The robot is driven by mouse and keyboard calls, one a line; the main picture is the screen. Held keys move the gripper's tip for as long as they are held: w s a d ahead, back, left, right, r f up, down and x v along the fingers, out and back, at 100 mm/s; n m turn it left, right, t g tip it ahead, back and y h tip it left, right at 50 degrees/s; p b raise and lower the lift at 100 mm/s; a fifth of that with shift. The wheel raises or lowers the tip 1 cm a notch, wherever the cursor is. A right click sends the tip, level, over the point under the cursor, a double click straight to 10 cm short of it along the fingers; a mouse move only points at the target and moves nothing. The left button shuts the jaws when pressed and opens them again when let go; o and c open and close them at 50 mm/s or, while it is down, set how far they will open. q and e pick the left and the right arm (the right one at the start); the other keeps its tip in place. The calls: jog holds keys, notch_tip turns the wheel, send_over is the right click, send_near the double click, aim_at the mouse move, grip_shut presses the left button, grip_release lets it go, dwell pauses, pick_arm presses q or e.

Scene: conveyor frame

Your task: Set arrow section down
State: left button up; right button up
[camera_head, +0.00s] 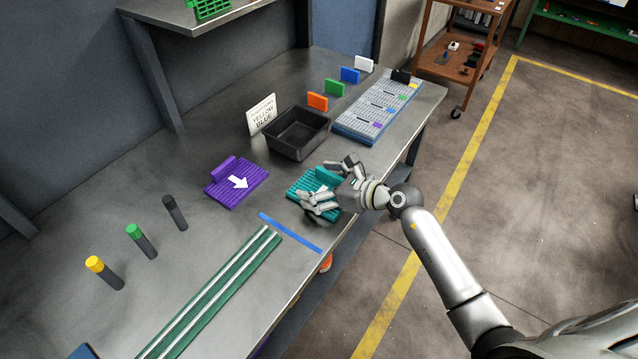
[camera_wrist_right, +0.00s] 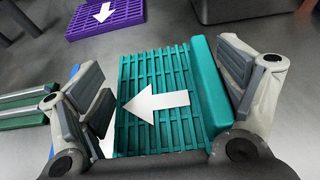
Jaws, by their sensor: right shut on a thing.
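My right gripper (camera_head: 320,184) is shut on a teal slatted section with a white arrow (camera_head: 302,184), near the table's front edge. In the right wrist view the teal section (camera_wrist_right: 150,78) lies between the fingers, its raised bar beside the right finger and its arrow pointing left. Whether it touches the tabletop I cannot tell. A purple section with a white arrow (camera_head: 226,190) lies flat on the table to its left, and it also shows in the right wrist view (camera_wrist_right: 122,14). My left gripper is not in view.
A blue strip (camera_head: 290,233) and green rails (camera_head: 205,300) lie nearer on the table (camera_head: 190,260). A black bin (camera_head: 296,133), a sign (camera_head: 262,114) and a grey board (camera_head: 350,122) stand beyond. Capped posts (camera_head: 141,241) stand at the left.

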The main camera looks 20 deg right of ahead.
jog(key=shift+f, duration=0.15)
jog(key=o, duration=0.9)
jog(key=shift+c, duration=0.2)
jog(key=shift+d+r, duration=0.1)
jog(key=shift+r, duration=0.15)
jog(key=b+v, duration=0.1)
jog(key=v, duration=1)
jog(key=shift+s, duration=0.1)
jog(key=shift+s+d+r, duration=0.2)
jog(key=shift+s+r, duration=0.05)
